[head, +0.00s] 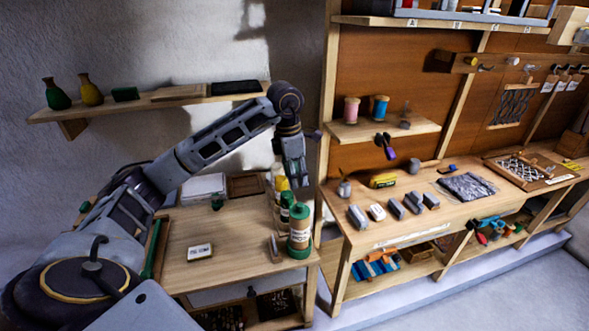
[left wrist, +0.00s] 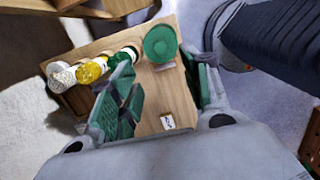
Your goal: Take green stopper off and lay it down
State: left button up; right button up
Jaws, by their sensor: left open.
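A white, green-banded bottle with a wide green stopper (head: 300,212) stands at the front right of the small wooden table. The round top of the green stopper also shows in the left wrist view (left wrist: 160,43), near the table's edge. The stopper appears seated on its bottle. My left gripper (head: 297,184) points down above the bottle, apart from the stopper. In the left wrist view my left gripper (left wrist: 165,66) is open, its green-padded fingers on either side of the stopper, with nothing held. My right gripper is not in view.
Smaller bottles stand in a row behind, including a yellow-capped one (head: 282,184). A white label card (head: 200,252) lies on the small table (head: 230,263), with bare wood around it. A workbench (head: 400,227) with several grey blocks stands to the right.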

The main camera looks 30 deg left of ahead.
aim_at(300, 204)
pick_arm(q)
jog(key=shift+w+d+f+p, duration=0.15)
jog(key=shift+f+p, duration=0.15)
jog(key=shift+f, duration=1.65)
jog(key=shift+w+d+f+p, duration=0.2)
jog(key=shift+f+p, duration=0.1)
jog(key=shift+f, duration=1.65)
jog(key=shift+w+d+f+p, duration=0.15)
jog(key=shift+f+p, duration=0.15)
jog(key=shift+f, duration=1.65)
jog(key=shift+c, duration=0.5)
grip_shut()
